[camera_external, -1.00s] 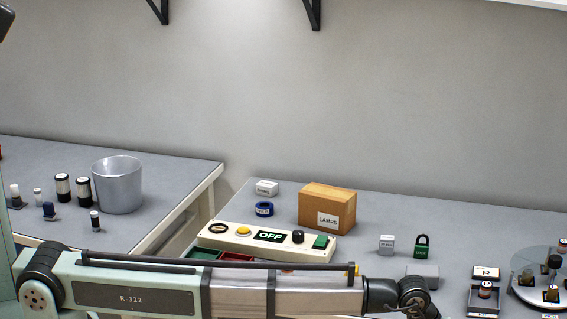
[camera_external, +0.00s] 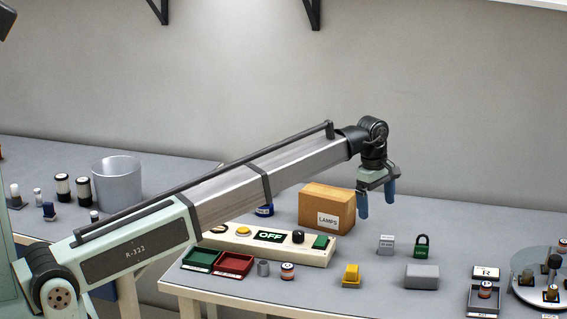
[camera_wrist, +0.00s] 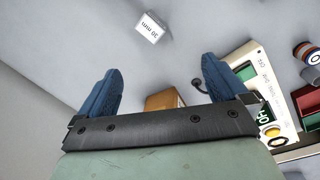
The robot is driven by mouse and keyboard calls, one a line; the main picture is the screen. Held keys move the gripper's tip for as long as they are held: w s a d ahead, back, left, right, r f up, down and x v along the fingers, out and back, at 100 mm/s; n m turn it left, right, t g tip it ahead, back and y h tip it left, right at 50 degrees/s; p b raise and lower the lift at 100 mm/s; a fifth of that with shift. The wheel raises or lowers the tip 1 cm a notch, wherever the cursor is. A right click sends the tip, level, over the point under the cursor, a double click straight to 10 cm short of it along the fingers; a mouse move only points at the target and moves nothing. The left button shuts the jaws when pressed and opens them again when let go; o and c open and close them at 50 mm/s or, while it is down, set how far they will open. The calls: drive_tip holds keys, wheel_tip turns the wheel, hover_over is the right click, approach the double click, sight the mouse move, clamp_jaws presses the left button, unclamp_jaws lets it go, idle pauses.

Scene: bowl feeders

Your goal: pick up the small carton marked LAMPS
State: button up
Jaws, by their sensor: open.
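The small brown carton marked LAMPS (camera_external: 315,208) stands on the bench behind the cream control panel, its white label facing the camera. My gripper (camera_external: 376,205) is open and empty, pointing down, above the bench and at the carton's right in the outside view. In the wrist view the two blue fingers (camera_wrist: 160,88) are apart with nothing between them. Part of the carton (camera_wrist: 162,99) shows there beyond the gripper's dark crossbar, which hides the rest of it.
The cream panel (camera_external: 215,238) with the OFF sign lies in front of the carton.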

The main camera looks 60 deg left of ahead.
sight(327, 191)
drive_tip(key=s+a+r+n, duration=0.1)
drive_tip(key=a, duration=0.5)
drive_tip(key=s+a+r+n+g, duration=0.1)
drive_tip(key=a+r, duration=0.1)
drive_tip(key=a, duration=0.5)
drive_tip(key=s+a+r+n, duration=0.1)
drive_tip(key=a+n, duration=0.1)
drive_tip(key=a, duration=0.5)
drive_tip(key=shift+a+r, duration=0.15)
drive_tip(key=shift+a, duration=0.1)
wheel_tip(327, 191, down, 8)
drive_tip(key=shift+r, duration=0.2)
drive_tip(key=shift+w+d+f, duration=0.1)
drive_tip(key=shift+f, duration=1.45)
drive_tip(key=shift+w+d+f, duration=0.1)
drive_tip(key=shift+f, duration=1.4)
drive_tip(key=c, duration=0.9)
